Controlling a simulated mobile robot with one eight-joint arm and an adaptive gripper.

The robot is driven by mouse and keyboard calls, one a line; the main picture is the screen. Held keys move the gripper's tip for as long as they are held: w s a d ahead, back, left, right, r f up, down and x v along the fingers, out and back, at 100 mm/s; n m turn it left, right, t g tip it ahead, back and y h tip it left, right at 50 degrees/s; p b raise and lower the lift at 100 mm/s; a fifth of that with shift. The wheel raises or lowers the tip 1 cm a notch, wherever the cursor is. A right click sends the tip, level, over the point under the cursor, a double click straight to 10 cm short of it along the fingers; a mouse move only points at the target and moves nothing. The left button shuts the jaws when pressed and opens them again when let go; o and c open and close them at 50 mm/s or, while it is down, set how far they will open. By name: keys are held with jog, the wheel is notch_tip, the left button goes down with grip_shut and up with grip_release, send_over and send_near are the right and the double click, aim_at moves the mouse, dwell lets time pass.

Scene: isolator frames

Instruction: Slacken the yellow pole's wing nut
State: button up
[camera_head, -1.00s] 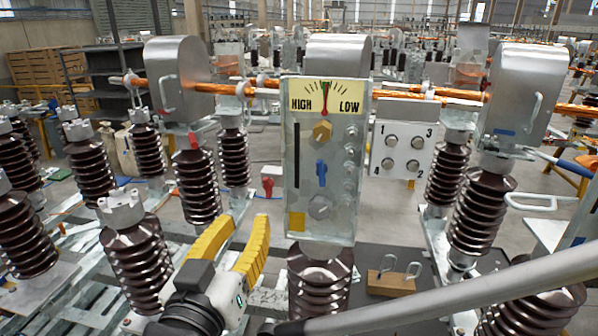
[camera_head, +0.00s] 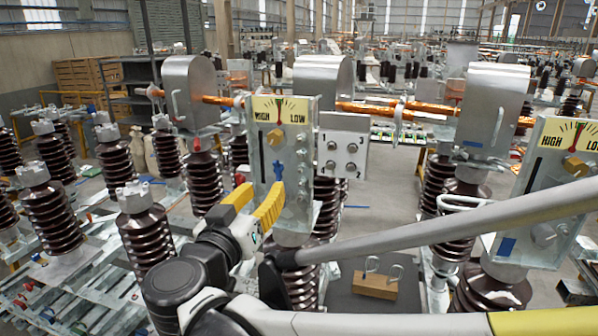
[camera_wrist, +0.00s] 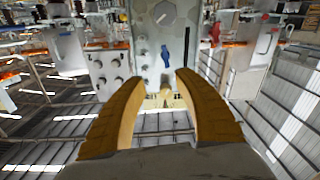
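The pole's panel (camera_head: 297,170) stands upright, with a HIGH/LOW gauge at its top, a yellow hex knob (camera_head: 276,138) and a blue wing nut (camera_head: 278,172) below it. The wing nut also shows in the wrist view (camera_wrist: 165,55), which sees the panel upside down, with its wings roughly along the panel's height. My gripper (camera_head: 260,194) is open and empty in front of the panel's lower part. In the wrist view, the fingers (camera_wrist: 160,80) spread to either side below the wing nut, apart from it. The panel's yellow square is not visible now, and the fingers cover its lower part.
A second gauge panel (camera_head: 541,190) with a blue square stands at the right. A numbered grey plate (camera_head: 342,145) hangs behind the pole. A wooden block with metal loops (camera_head: 375,284) lies on a dark surface at the front. Brown ribbed insulators (camera_head: 52,212) crowd the left.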

aim_at(275, 169)
jog(key=x, duration=0.7)
jog(key=a+p+x, duration=0.1)
jog(key=x, duration=0.3)
jog(key=shift+w+f, duration=0.25)
jog(key=shift+w, duration=0.25)
jog(key=shift+s, duration=0.1)
grip_shut()
jog(key=shift+a, duration=0.1)
